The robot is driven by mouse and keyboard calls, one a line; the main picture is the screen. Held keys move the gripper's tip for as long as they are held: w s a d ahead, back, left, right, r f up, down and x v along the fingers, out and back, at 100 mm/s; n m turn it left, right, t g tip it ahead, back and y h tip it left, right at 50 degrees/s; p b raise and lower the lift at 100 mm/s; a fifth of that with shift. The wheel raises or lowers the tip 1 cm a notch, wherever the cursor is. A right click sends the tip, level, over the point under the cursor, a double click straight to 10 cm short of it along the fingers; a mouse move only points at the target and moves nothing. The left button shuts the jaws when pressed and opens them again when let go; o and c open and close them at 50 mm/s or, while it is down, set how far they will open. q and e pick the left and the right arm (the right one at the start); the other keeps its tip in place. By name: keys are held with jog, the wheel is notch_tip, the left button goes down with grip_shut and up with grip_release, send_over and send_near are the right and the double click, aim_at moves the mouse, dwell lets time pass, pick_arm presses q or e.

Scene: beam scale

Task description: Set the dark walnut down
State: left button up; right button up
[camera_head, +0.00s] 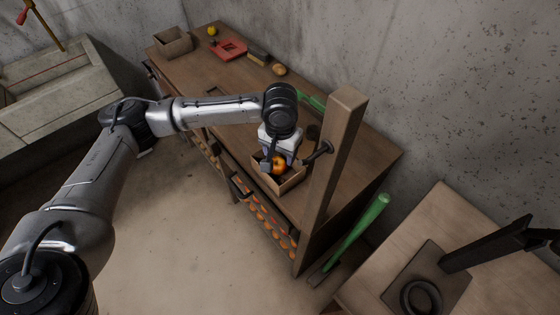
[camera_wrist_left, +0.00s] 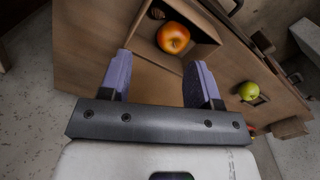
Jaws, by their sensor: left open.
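My left gripper (camera_head: 279,160) is open over a small open wooden box (camera_head: 284,188) on the workbench. In the left wrist view its two fingers (camera_wrist_left: 160,60) stand apart with nothing between them. A small dark brown, ridged thing (camera_wrist_left: 157,13), which looks like the walnut, lies in the box (camera_wrist_left: 205,28) close to its wall. It does not show in the head view. A red-and-yellow apple (camera_wrist_left: 173,38) lies in the same box and also shows below the gripper in the head view (camera_head: 278,164). My right gripper is not in view.
A thick wooden post (camera_head: 333,160) rises right beside the box. The workbench (camera_head: 235,92) carries another wooden box (camera_head: 173,43), a red item (camera_head: 231,48), a yellow fruit (camera_head: 212,30) and a brown round thing (camera_head: 279,69). A green fruit (camera_wrist_left: 248,91) shows in the wrist view.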

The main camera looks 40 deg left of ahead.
pick_arm(q)
jog(key=shift+r, duration=0.95)
